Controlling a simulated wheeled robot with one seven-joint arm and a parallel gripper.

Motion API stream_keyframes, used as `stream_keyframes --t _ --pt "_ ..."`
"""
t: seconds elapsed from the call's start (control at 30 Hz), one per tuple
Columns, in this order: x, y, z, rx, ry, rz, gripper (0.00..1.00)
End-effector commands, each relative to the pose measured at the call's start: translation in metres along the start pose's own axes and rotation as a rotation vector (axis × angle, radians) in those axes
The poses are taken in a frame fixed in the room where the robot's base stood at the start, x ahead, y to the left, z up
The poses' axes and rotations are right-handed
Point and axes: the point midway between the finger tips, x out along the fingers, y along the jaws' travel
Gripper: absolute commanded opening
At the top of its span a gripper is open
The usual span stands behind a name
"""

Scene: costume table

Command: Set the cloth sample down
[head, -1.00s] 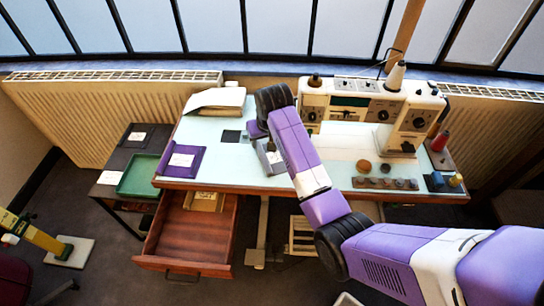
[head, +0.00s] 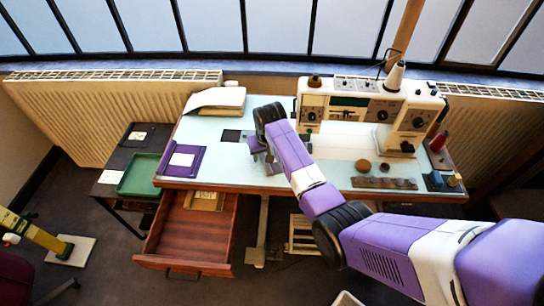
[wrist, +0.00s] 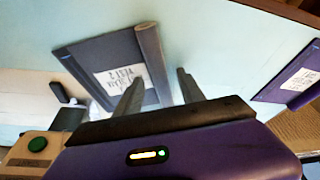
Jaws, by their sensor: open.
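My gripper (wrist: 160,82) is open, with nothing seen between its two fingers. It is over a grey tray (wrist: 92,50) with a raised rim and a white label in the wrist view. In the head view my gripper (head: 268,157) is above the left-middle of the pale table (head: 330,178), largely covering the tray. A small dark flat square (head: 231,135) lies on the tabletop left of my gripper. It may be the cloth sample, but it is too small to tell. Whether any cloth lies in the grey tray is unclear.
A purple tray (head: 182,161) with a white label lies at the table's left. A sewing machine (head: 360,108) stands at the back right. A stack of papers (head: 216,101) is at the back left. A wooden drawer (head: 188,235) stands open below. A green tray (head: 139,175) is on a side stand.

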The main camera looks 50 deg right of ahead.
Motion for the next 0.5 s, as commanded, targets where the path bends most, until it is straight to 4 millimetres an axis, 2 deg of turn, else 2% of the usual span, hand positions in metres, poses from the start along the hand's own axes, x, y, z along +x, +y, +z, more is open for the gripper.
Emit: stream_keyframes --t 0.13,0.37,0.5 --pt "-0.0002 -0.0001 -0.0001 0.0 0.0 0.0 0.46" --pt "-0.0003 -0.0001 0.0001 0.0 0.0 0.0 0.01" --pt "-0.0005 -0.0001 -0.0001 0.0 0.0 0.0 0.0"
